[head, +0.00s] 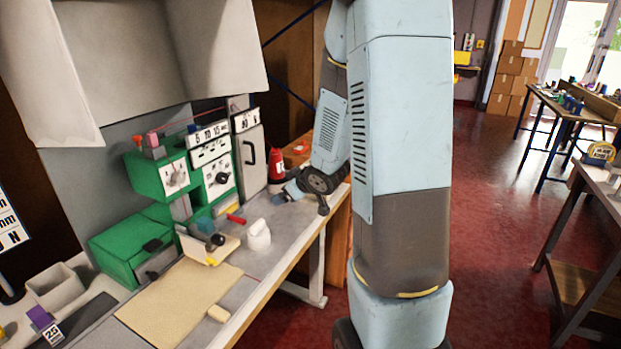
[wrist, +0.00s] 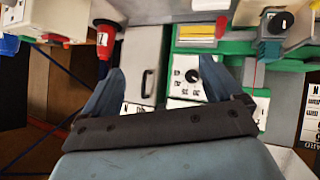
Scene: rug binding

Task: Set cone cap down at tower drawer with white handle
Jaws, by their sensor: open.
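My gripper (head: 308,196) is over the far end of the bench in the head view. In the wrist view its two blue-grey fingers (wrist: 182,70) stand wide apart, with nothing seen held between them. A red cone-shaped bottle (head: 277,165) stands on the bench beside the gripper; it also shows in the wrist view (wrist: 104,42), outside the left finger. I cannot make out a separate cone cap. A green tower (head: 148,176) with white-faced units stands against the back wall. I cannot pick out a white handle on it.
A grey cabinet with a dark handle (head: 251,158) stands beside the tower. A white jug (head: 258,236), a red-handled tool (head: 236,219) and a tan board (head: 180,305) lie along the bench. A green box (head: 122,252) is at left. Red floor (head: 480,220) is open at right.

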